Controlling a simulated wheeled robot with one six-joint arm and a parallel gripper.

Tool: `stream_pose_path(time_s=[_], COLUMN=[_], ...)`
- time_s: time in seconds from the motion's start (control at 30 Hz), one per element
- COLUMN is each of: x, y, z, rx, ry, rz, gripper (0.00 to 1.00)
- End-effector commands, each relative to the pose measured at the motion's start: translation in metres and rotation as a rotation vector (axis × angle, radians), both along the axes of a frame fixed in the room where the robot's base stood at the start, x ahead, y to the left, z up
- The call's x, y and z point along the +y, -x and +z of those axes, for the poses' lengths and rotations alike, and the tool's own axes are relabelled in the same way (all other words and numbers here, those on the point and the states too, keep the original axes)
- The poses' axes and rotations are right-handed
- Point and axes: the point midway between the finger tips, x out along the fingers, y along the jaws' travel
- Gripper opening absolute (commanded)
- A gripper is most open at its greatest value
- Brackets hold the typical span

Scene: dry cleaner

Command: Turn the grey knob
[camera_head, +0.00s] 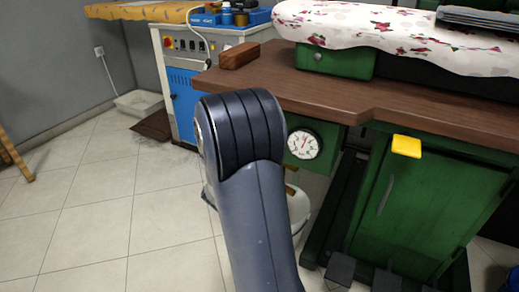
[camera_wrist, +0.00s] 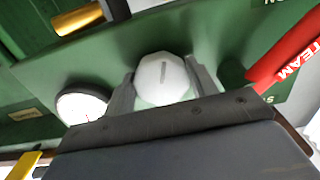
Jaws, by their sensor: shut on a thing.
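The grey knob (camera_wrist: 163,78) shows in the wrist view as a pale, faceted disc with a dark slot across its face. It sits on a green panel (camera_wrist: 215,45). My gripper (camera_wrist: 160,82) has one finger on each side of the knob and is shut on it. The slot looks close to upright in the wrist view, slightly tilted. In the head view my arm hides both the gripper and the knob.
A round gauge (camera_head: 304,144) is beside my arm; in the wrist view it (camera_wrist: 83,106) lies left of the knob. A red handle (camera_wrist: 285,55) marked with steam lettering is close on the right. A brown counter (camera_head: 330,95) overhangs the green cabinet (camera_head: 420,200). The tiled floor at left is mostly clear.

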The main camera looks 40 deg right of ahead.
Motion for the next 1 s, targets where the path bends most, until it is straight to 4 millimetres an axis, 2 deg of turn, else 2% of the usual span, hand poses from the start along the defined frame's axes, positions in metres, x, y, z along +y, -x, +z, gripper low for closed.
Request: stream_pose_path(time_s=[0.3, 0.8, 0.83, 1.0], x=[0.0004, 0.0004, 0.0004, 0.0004], y=[-0.0003, -0.0005, -0.0005, -0.0007], z=[-0.0018, -0.0016, -0.0016, -0.001], rx=[-0.1, -0.117, -0.117, -0.117], ry=[-0.046, -0.053, -0.053, -0.052], rz=[0.0, 0.0, 0.0, 0.0], gripper=[0.31, 0.31, 0.55, 0.69])
